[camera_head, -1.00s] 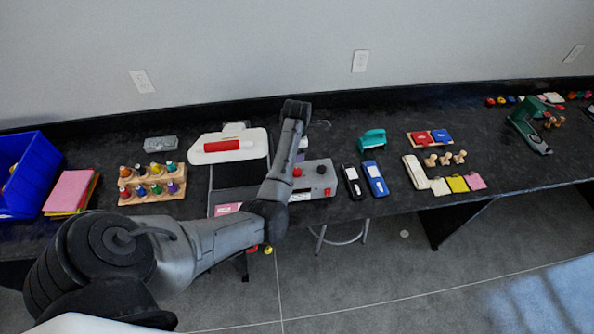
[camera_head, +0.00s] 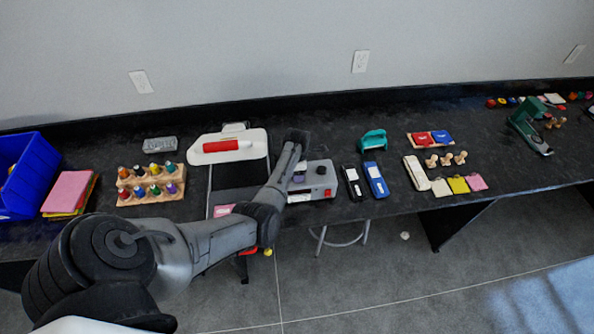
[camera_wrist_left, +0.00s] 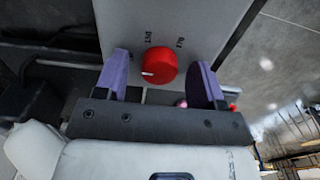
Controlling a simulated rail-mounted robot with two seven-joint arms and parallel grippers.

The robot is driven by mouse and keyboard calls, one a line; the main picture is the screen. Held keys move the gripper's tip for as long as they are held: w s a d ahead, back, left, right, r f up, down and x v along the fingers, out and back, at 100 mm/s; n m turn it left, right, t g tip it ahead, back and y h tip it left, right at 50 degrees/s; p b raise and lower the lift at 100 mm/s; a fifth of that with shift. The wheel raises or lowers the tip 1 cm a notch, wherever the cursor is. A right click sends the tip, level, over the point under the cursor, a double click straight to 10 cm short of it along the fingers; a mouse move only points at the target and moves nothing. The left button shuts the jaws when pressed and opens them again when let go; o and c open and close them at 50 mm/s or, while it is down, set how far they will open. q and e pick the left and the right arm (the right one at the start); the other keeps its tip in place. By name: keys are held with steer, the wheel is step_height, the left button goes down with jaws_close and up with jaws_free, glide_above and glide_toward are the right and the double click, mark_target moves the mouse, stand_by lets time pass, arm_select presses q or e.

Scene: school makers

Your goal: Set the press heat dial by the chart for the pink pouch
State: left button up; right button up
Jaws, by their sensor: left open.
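The heat press has a white top with a red handle (camera_head: 228,146), and a grey control box (camera_head: 322,178) at its right. In the left wrist view the red dial (camera_wrist_left: 159,65) sits on the grey panel, its white mark toward the picture's left. In the head view the fingers (camera_head: 299,178) hide the dial. A pink piece (camera_head: 222,210) lies at the press's front, partly hidden by my arm. My right gripper is out of view.
A blue bin (camera_head: 30,178) and stacked coloured sheets (camera_head: 70,192) are at left, beside a wooden rack of bottles (camera_head: 150,190). Black and blue staplers (camera_head: 375,180) lie just right of the box. Pink, yellow and white swatches (camera_head: 477,182) lie farther right.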

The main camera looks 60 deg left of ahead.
arm_select(q)
steer(key=c, duration=0.9)
